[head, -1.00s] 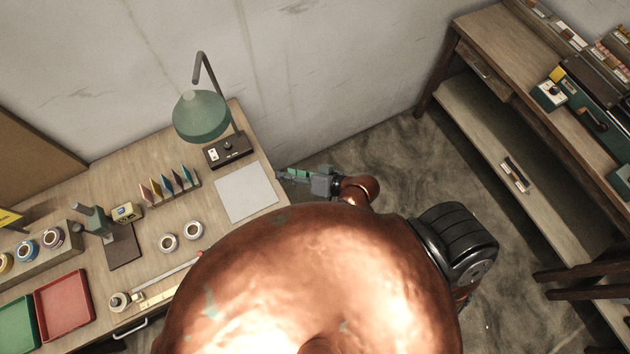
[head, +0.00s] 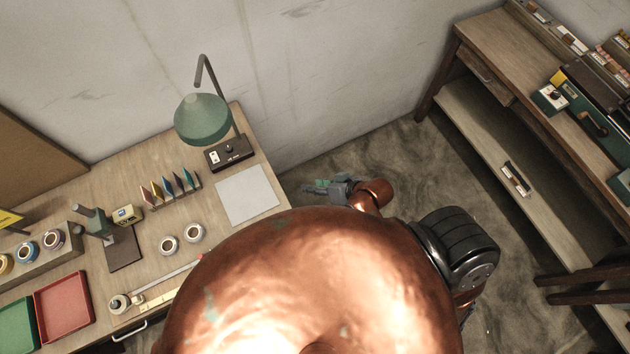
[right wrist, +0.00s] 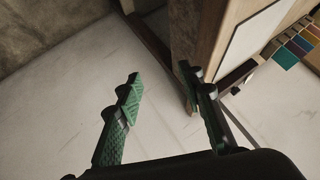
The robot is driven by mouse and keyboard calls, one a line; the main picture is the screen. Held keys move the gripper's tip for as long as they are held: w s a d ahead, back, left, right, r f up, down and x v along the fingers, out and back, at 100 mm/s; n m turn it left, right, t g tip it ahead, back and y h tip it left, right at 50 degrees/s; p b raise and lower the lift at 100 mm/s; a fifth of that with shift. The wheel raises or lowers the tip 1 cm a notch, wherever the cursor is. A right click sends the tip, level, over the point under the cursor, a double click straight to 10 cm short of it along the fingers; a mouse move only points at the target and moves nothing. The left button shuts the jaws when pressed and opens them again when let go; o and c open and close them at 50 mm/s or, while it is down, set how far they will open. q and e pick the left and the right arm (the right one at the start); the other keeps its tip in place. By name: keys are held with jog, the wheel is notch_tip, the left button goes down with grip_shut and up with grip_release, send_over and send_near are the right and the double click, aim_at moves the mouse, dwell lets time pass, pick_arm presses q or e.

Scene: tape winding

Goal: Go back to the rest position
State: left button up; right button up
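My right gripper (head: 322,187) shows in the head view just off the right end of the workbench (head: 268,200), over the floor. In the right wrist view its two green fingers (right wrist: 165,105) stand apart with nothing between them, so it is open and empty. The bench's side and top edge appear beyond the fingers in that view. My left gripper is not in view. My copper-coloured body fills the lower middle of the head view and hides part of the bench front.
The bench holds a green lamp (head: 203,120), a grey sheet (head: 247,195), two tape rolls (head: 181,239), a red tray (head: 63,308) and a green tray (head: 15,328). A wooden shelf unit (head: 480,120) stands at the right. Floor (head: 385,150) lies clear between them.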

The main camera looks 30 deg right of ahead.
jog(key=s+d+f+g+h, duration=0.1)
jog(key=s+d+f, duration=0.15)
jog(key=f, duration=0.85)
jog(key=s+d+f+g+h, duration=0.1)
jog(key=s+d+f, duration=0.15)
jog(key=f, duration=0.75)
jog(key=s+d+f+g+h, duration=0.15)
jog(key=s+f, duration=0.25)
jog(key=f, duration=0.7)
jog(key=s+d+f+n+g, duration=0.1)
jog(key=s+d+f, duration=0.2)
jog(key=s+f, duration=0.5)
jog(key=s+d+f+n+g+h, duration=0.1)
jog(key=s+d+f, duration=0.3)
jog(key=s, duration=1.3)
notch_tip(320, 180, down, 5)
jog(key=shift+d+r+g, duration=0.15)
jog(key=shift+d+g, duration=0.1)
jog(key=shift+g, duration=0.4)
